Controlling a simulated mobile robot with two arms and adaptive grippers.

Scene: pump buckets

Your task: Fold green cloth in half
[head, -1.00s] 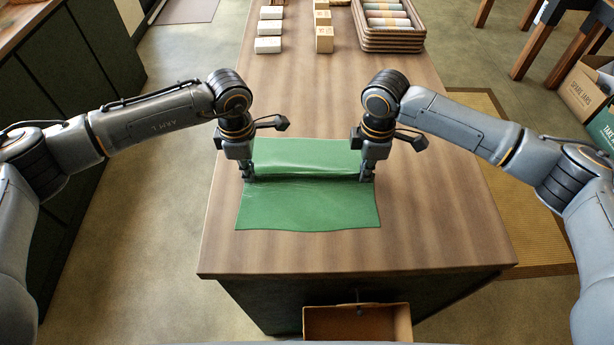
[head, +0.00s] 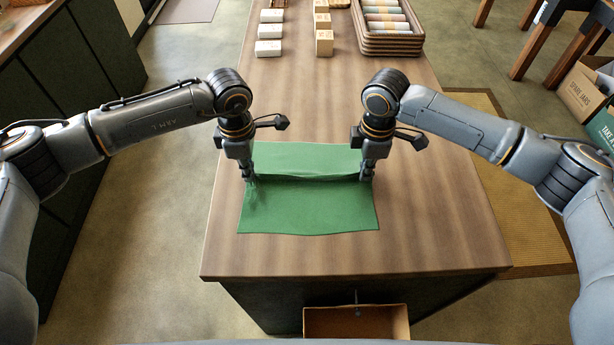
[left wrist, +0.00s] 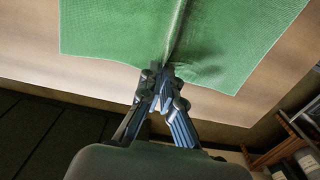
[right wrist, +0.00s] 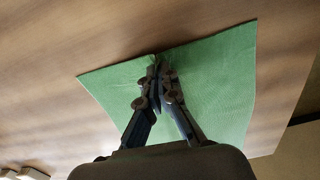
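The green cloth (head: 308,208) lies on the wooden table, with a raised crease running across its middle between my two grippers. My left gripper (head: 249,178) is at the cloth's left edge. In the left wrist view its fingers (left wrist: 163,72) are shut on the end of the crease. My right gripper (head: 367,175) is at the cloth's right edge. In the right wrist view its fingers (right wrist: 160,72) are closed together on the cloth's edge, where the fabric is pinched. The cloth's near and far parts lie nearly flat on either side of the crease.
The wooden table (head: 440,200) is bare around the cloth. White boxes (head: 269,31), pale wooden blocks (head: 324,43) and stacked trays (head: 389,40) with rolls stand at the far end. An open drawer (head: 380,321) juts out below the near edge.

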